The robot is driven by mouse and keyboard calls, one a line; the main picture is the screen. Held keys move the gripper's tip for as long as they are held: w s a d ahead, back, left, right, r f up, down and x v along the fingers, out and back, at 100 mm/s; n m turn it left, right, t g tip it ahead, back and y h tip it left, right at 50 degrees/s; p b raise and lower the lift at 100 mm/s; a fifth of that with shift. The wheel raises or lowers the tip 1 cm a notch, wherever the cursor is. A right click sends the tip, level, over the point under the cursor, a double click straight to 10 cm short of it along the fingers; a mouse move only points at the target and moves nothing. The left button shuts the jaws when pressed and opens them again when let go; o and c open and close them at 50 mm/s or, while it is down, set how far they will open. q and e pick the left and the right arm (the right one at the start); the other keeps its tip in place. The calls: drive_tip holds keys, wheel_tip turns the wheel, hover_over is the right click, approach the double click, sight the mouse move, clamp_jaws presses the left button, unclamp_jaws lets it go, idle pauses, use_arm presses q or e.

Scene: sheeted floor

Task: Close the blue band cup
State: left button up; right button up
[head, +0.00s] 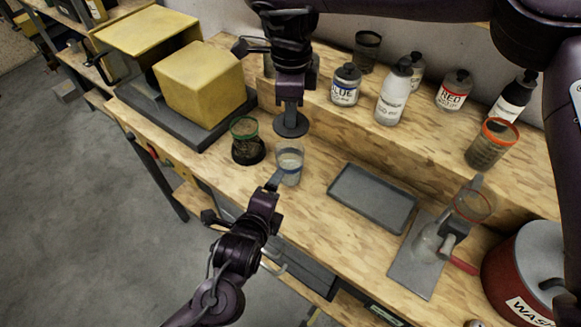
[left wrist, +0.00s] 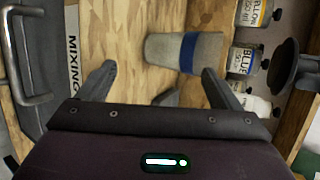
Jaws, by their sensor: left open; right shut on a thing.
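The blue band cup (head: 290,163) stands on the bench near its front edge, clear-walled with pale contents. In the left wrist view the cup (left wrist: 168,50) shows its blue band, ahead of the fingers. My left gripper (head: 274,182) is open at the cup's near side; its fingers (left wrist: 158,82) are spread, and whether they touch the cup is unclear. My right gripper (head: 290,84) is shut on a dark round lid (head: 291,127), held by its stem above and behind the cup. The lid (left wrist: 292,75) also shows at the right of the wrist view. The cup's top looks uncovered.
A green-rimmed cup (head: 245,128) stands left of the blue band cup, and a yellow block (head: 200,85) behind it. A grey tray (head: 372,197) lies to the right. Labelled bottles (head: 345,87) and an orange-rimmed cup (head: 490,148) stand on the raised shelf.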

sight(294, 149)
use_arm(q)
drive_tip(key=m, duration=0.2)
drive_tip(key=d+m+t, duration=0.1)
drive_tip(key=m, duration=0.1)
drive_tip(key=shift+w+t, duration=0.2)
drive_tip(key=shift+t, duration=0.1)
use_arm(e)
drive_tip(key=shift+a, duration=0.1)
use_arm(q)
drive_tip(key=m, duration=0.2)
drive_tip(key=shift+d+r+m+t+h, duration=0.1)
drive_tip(key=shift+m+t+h, duration=0.2)
drive_tip(key=shift+m+t, duration=0.1)
drive_tip(key=m, duration=0.2)
drive_tip(key=m+t, duration=0.1)
drive_tip(key=m, duration=0.1)
drive_tip(key=shift+s+r+t+h, duration=0.1)
drive_tip(key=shift+s+t+h, duration=0.05)
drive_tip(key=shift+t+h, duration=0.2)
use_arm(e)
drive_tip(key=shift+w, duration=0.1)
use_arm(q)
drive_tip(key=m, duration=0.3)
drive_tip(key=m+t, duration=0.1)
drive_tip(key=shift+s+r+m+h, duration=0.2)
drive_tip(key=shift+s+m+h, duration=0.15)
drive_tip(key=shift+s+m, duration=0.05)
drive_tip(key=x, duration=1.2)
drive_tip(key=shift+c, duration=0.4)
